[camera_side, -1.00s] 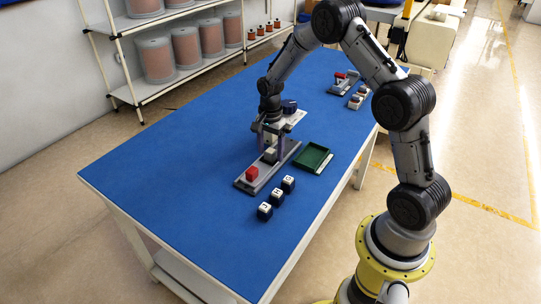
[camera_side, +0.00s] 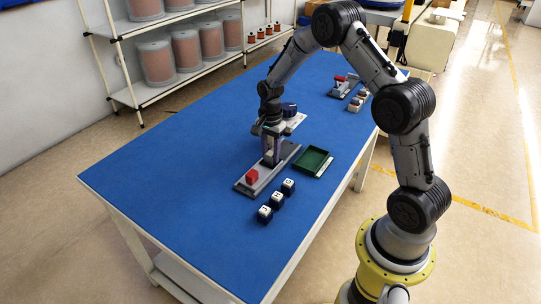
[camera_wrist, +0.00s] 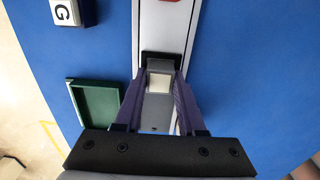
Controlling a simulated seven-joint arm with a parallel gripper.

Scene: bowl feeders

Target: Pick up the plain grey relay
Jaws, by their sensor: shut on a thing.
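The plain grey relay (camera_wrist: 160,83) shows in the wrist view as a pale block between my fingers, over the grey rail (camera_wrist: 165,35). My gripper (camera_side: 270,159) points straight down at the rail, and its purple fingers also show in the wrist view (camera_wrist: 158,92). It is shut on the relay, low over the rail. In the side view the fingers hide most of the relay, and I cannot tell whether it touches the rail. A red relay (camera_side: 252,175) sits on the near end of the same rail (camera_side: 243,188), apart from my gripper.
An empty green tray (camera_side: 325,153) lies right of the rail. Several dark blocks with white lettered tops (camera_side: 277,199) stand in a row in front. A dark blue device (camera_side: 289,109) is behind my gripper, with red-handled fixtures (camera_side: 342,82) farther back. The left tabletop is clear.

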